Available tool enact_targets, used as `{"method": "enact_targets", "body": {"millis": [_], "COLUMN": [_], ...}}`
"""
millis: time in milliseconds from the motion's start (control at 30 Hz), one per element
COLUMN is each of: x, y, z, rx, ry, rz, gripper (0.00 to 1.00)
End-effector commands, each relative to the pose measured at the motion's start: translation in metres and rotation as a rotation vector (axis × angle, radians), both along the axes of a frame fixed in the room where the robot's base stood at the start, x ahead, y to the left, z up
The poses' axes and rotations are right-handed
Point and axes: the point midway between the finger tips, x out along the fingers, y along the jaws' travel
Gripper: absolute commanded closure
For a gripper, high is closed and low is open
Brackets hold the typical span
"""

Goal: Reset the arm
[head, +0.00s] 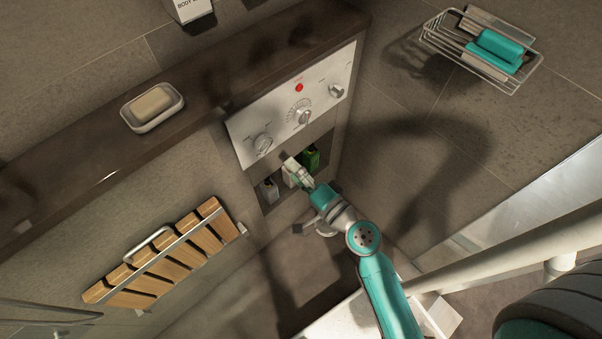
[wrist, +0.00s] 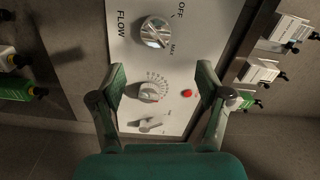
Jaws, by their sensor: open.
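My arm is teal and reaches from the lower right of the head view towards the wall. My gripper (wrist: 160,85) is open in the wrist view, its two dark fingers apart with nothing held between them. It faces a pale control panel (wrist: 170,112) with a FLOW/OFF knob (wrist: 155,32), a middle dial (wrist: 149,92), a small lever knob (wrist: 150,124) and a red button (wrist: 186,93). In the head view the panel (head: 281,132) is on the wall above my gripper. I cannot tell how far the fingertips are from the panel.
Below the panel a niche holds bottles, one green (head: 310,158). A dark ledge (head: 215,85) carries a soap dish (head: 152,120). A folded wooden seat (head: 165,262) is on the wall at lower left. A wire basket (head: 440,35) hangs at upper right. A pale rail (head: 510,245) crosses the right side.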

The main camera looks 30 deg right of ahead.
Motion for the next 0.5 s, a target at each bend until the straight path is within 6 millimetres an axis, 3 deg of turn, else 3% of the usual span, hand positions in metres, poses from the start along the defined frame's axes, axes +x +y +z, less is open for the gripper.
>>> {"method": "enact_targets", "body": {"millis": [200,500], "x": [-0.011,-0.0113], "y": [-0.0016,-0.0015], "z": [0.0004,0.0006], "rx": [-0.001,-0.001], "ry": [-0.001,-0.001], "rz": [-0.001,-0.001], "gripper": [0.24,0.24]}}
